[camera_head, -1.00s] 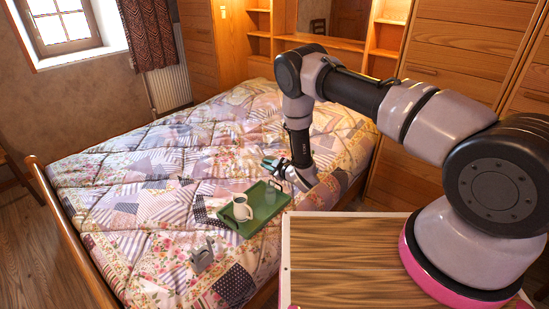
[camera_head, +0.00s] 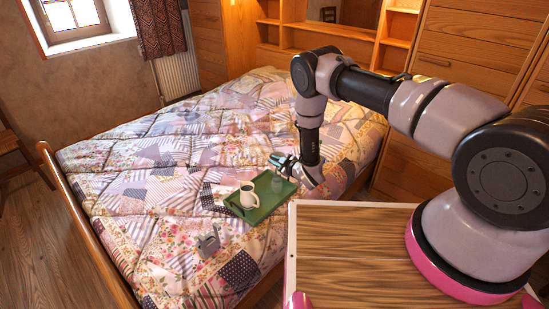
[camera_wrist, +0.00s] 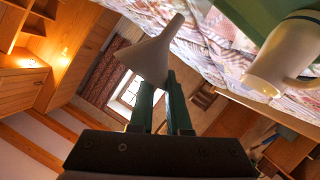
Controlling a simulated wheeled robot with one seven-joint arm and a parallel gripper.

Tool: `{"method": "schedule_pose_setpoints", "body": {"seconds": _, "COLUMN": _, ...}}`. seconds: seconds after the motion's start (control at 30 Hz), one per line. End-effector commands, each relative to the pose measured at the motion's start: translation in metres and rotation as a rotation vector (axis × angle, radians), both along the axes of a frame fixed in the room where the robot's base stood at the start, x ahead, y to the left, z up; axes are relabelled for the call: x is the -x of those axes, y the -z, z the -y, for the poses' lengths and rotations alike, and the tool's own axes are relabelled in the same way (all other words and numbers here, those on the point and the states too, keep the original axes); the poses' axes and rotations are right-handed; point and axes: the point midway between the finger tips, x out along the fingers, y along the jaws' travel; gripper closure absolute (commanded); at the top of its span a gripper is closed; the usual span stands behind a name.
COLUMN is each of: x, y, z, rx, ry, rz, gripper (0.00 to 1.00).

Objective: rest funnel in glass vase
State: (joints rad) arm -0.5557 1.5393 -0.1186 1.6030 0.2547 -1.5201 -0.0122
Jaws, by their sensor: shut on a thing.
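My gripper (camera_head: 284,163) is over the back right part of the green tray (camera_head: 262,212) on the bed. In the wrist view its green fingers (camera_wrist: 160,88) are shut on a pale grey funnel (camera_wrist: 147,60). The funnel's wide end is toward the lower left of that view and its narrow spout points to the upper right. A clear glass vase (camera_head: 277,185) stands on the tray, just below the gripper in the head view. It is faint and its rim is hard to make out. The funnel looks apart from the vase, but the gap cannot be judged.
A white mug (camera_head: 248,196) stands on the tray left of the vase and shows at the right of the wrist view (camera_wrist: 285,55). A grey object (camera_head: 209,241) lies on the quilt (camera_head: 150,190) in front of the tray. Wooden cabinets (camera_head: 460,60) stand behind.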

Motion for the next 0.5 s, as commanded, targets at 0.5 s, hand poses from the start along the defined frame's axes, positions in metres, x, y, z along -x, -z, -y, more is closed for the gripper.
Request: {"method": "schedule_pose_setpoints", "body": {"seconds": 0.5, "x": 0.0, "y": 0.032, "z": 0.0, "rx": 0.0, "ry": 0.001, "rz": -0.001, "gripper": 1.0}}
